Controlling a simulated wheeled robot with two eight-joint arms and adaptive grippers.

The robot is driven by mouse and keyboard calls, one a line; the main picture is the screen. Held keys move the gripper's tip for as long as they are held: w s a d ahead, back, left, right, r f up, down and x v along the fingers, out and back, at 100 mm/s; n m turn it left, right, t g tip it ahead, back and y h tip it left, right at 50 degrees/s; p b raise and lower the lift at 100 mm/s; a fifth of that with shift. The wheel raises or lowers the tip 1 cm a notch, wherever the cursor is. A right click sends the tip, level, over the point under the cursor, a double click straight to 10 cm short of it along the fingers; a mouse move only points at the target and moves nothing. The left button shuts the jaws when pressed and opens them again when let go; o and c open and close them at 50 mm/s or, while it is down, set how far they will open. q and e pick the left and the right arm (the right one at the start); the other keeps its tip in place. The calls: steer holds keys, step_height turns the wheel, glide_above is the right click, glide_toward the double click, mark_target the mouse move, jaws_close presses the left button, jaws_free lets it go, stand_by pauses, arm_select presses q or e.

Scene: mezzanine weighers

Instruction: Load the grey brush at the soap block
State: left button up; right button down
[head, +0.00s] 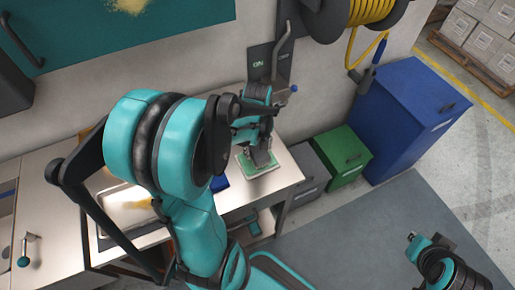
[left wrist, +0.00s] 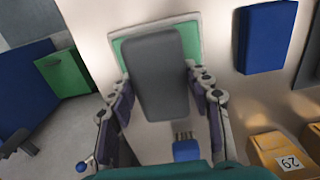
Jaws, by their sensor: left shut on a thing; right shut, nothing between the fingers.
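My left gripper (head: 262,143) is shut on the grey brush (left wrist: 155,75), a rounded grey block between its fingers in the left wrist view. The brush is over the green soap block (left wrist: 187,42), which lies in a pale tray (left wrist: 197,17) and shows around the far end of the brush. In the head view the soap block (head: 246,161) is on the steel bench under the gripper. I cannot tell whether the brush touches it. My right gripper (head: 415,241) is at the lower right, away from the bench, small and shut.
A blue block (left wrist: 267,37) lies right of the soap tray. Orange items (left wrist: 275,150), one marked 29, are at the lower right there. A green bin (head: 343,155) and a large blue bin (head: 408,115) stand right of the bench (head: 277,183). Open floor lies at front right.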

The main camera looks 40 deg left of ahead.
mark_target(257, 148)
arm_select(q)
steer(key=shift+f+b, duration=0.55)
steer(key=shift+f, duration=0.05)
stand_by(1.5)
steer(key=shift+r, duration=0.1)
step_height(257, 148, up, 7)
steer(key=p, duration=0.5)
steer(key=shift+p, duration=0.4)
stand_by(0.6)
